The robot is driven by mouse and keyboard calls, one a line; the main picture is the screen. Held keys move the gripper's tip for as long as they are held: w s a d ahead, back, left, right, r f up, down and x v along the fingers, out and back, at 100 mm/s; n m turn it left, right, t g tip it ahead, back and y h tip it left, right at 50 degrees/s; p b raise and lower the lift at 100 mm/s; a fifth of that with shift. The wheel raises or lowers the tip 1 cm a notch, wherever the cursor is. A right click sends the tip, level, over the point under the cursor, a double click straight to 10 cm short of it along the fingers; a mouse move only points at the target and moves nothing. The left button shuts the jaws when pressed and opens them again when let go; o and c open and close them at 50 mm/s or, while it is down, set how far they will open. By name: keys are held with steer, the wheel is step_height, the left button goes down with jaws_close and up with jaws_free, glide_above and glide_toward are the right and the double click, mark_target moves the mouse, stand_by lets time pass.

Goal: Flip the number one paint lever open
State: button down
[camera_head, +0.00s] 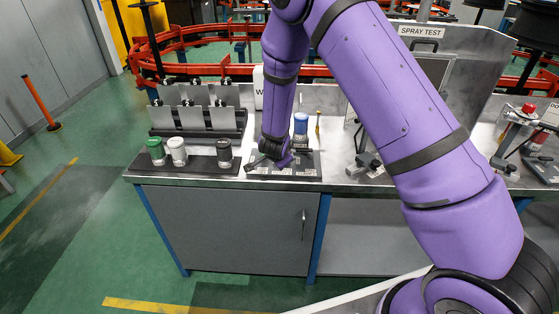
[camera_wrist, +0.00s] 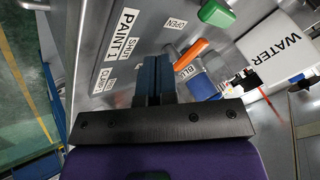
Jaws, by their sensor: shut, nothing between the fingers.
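The PAINT 1 panel (camera_wrist: 88,45) has an OPEN label (camera_wrist: 175,24) and a SHUT label (camera_wrist: 110,55) in the wrist view. An orange lever-like handle (camera_wrist: 190,55) lies slanted to the right of these labels; its pivot is not clear. My gripper (camera_wrist: 153,62) is shut and empty, its fingers left of the orange handle and below the OPEN label in the picture. I cannot tell whether they touch it. In the head view my gripper (camera_head: 265,162) is low over the bench panel (camera_head: 300,170), and my arm hides much around it.
A WATER container (camera_wrist: 275,50), a green part (camera_wrist: 215,12) and a blue part (camera_wrist: 203,87) are close to the right. Green (camera_head: 155,150), white (camera_head: 177,150) and dark (camera_head: 224,152) jars stand left of my gripper. A blue cup (camera_head: 300,122) stands behind it.

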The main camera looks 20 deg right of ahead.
steer(key=s+a+r, duration=0.3)
steer(key=a+r, duration=0.1)
steer(key=r, duration=0.2)
steer(key=shift+a+r, duration=0.15)
steer(key=shift+r, duration=0.25)
steer(key=s+d+r+n+y, duration=0.15)
steer(key=s+r, duration=0.25)
steer(key=r, duration=0.4)
steer(key=s+d+r+n+y, duration=0.1)
steer(key=s+r+n+y, duration=0.2)
steer(key=r, duration=0.6)
steer(key=s+d+r+n+y, duration=0.2)
steer(key=s+r+n, duration=0.15)
steer(key=r, duration=0.45)
steer(key=s+d+r+n+g+h, duration=0.1)
steer(key=s+d+r, duration=0.3)
steer(key=s, duration=0.9)
steer(key=s+d+r+n+h, duration=0.3)
steer(key=s+d, duration=0.4)
steer(key=s, duration=0.6)
steer(key=shift+r+n+g, duration=0.4)
steer(key=shift+r+n, duration=0.2)
steer(key=shift+r, duration=0.1)
